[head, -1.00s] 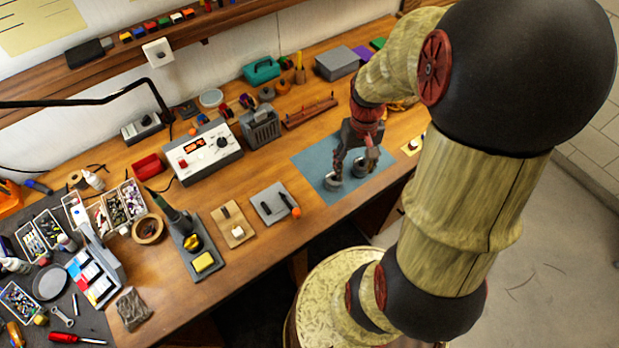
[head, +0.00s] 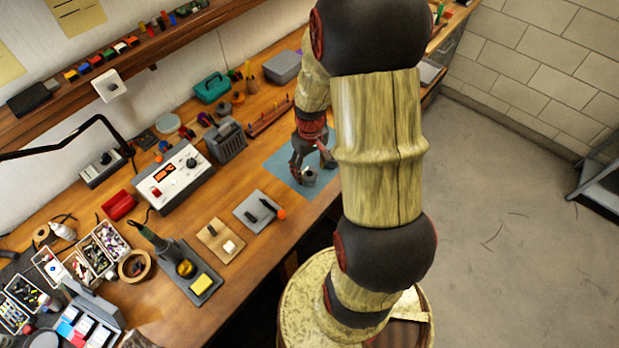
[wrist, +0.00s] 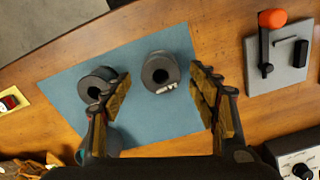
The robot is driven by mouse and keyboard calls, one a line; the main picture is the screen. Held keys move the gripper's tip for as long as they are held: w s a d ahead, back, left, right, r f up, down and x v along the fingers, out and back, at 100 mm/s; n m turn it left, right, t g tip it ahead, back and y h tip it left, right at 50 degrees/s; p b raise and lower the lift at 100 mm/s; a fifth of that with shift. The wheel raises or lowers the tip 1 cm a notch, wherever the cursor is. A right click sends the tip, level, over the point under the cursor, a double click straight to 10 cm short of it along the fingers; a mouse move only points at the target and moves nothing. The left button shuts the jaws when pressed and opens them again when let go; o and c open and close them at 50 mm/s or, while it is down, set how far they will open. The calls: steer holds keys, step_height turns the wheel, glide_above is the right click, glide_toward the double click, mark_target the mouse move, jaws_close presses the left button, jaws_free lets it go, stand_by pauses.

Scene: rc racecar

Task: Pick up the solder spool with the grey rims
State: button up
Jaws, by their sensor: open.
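Two dark grey, ring-shaped spools stand on the blue mat (wrist: 150,118) in the wrist view. One spool (wrist: 161,72) lies between the lines of my fingers, just beyond the fingertips, with a small pale mark on its near edge. The other spool (wrist: 96,86) is to the left, partly hidden by my left finger. Both rims look greyish; I cannot firmly tell which spool the task names. My gripper (wrist: 160,86) is open and empty above the mat. In the head view, my gripper (head: 306,158) is over the mat, close to a spool (head: 309,177).
A grey plate with an orange-knobbed tool (wrist: 272,62) lies to the right in the wrist view. A power supply (head: 177,176) and a grey slotted box (head: 227,141) stand left of the mat. A red rack (head: 270,116) is behind it. The bench front edge is close.

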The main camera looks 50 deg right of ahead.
mark_target(310, 174)
step_height(310, 174, down, 3)
steer(key=shift+f, duration=0.2)
steer(key=shift+c, duration=1.2)
steer(key=c, duration=1.1)
steer(key=shift+r, duration=0.1)
steer(key=shift+c, duration=0.5)
